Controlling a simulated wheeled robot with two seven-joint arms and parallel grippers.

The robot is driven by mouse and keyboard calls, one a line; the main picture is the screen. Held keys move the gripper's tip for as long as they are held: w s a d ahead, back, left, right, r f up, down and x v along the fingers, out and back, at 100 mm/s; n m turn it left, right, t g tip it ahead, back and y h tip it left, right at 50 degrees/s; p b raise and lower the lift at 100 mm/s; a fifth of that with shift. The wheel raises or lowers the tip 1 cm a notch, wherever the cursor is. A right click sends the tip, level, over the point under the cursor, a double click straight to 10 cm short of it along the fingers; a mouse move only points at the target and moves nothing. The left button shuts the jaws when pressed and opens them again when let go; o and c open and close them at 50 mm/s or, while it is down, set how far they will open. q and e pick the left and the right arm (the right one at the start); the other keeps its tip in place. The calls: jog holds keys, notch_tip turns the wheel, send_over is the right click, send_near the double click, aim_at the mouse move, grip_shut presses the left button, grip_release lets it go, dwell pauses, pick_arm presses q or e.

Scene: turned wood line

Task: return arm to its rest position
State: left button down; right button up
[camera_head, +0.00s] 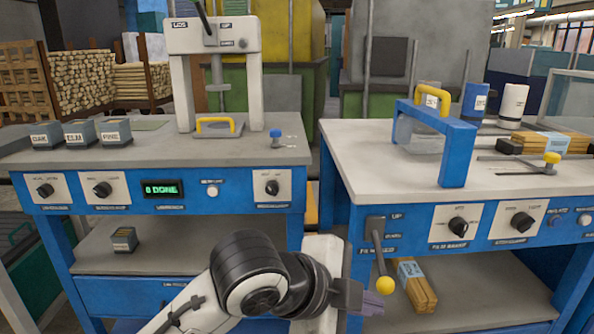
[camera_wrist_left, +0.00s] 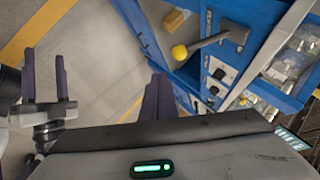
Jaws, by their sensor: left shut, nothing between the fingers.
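My left arm (camera_head: 250,275) reaches in from the bottom of the head view, in front of the gap between the two blue benches. Its left gripper (camera_head: 372,300) is shut and empty, just below and left of the lever's yellow knob (camera_head: 384,285), with a small apparent gap. In the left wrist view its dark purple fingers (camera_wrist_left: 158,98) are together and the yellow knob (camera_wrist_left: 179,52) is beyond them. My right gripper (camera_wrist_left: 44,58) shows at the left of the wrist view, its two fingers apart with nothing between them; it is outside the head view.
The left bench (camera_head: 150,150) carries labelled bins (camera_head: 78,133), a white press (camera_head: 250,75) and a display (camera_head: 163,189) reading "0 DONE". The right bench (camera_head: 370,150) carries a blue frame (camera_head: 458,150). Wooden pieces (camera_head: 415,285) lie on its lower shelf. Floor (camera_wrist_left: 85,50) is open beside the bench.

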pick_arm(q)
jog(key=s+a+f+n+t, duration=0.1)
jog(key=s+a+f+n, duration=0.1)
jog(key=a+f+n, duration=0.45)
jog(key=s+a+f+n+t, duration=0.15)
jog(key=a+f+n, duration=0.25)
jog(key=f+n, duration=0.5)
jog(key=s+a+f+n+y, duration=0.45)
jog(key=s+a+f, duration=0.55)
jog(key=a+f, duration=0.25)
jog(key=s+a+r+p, duration=0.1)
jog(key=a+r+p, duration=0.1)
jog(key=r+p, duration=0.4)
jog(key=s+a+r+t+y+p, duration=0.1)
jog(key=r+p, duration=0.4)
jog(key=p, duration=0.9)
jog(key=shift+s+a+r+n, duration=0.25)
jog(key=shift+a+r+n, duration=0.15)
jog(key=shift+a, duration=0.5)
pick_arm(e)
jog(key=s+d+r+h, duration=0.1)
jog(key=d+r, duration=0.2)
jog(key=r, duration=0.8)
jog(key=shift+s+d+r, duration=0.2)
jog(key=shift+s+r, duration=0.15)
jog(key=shift+r, duration=0.05)
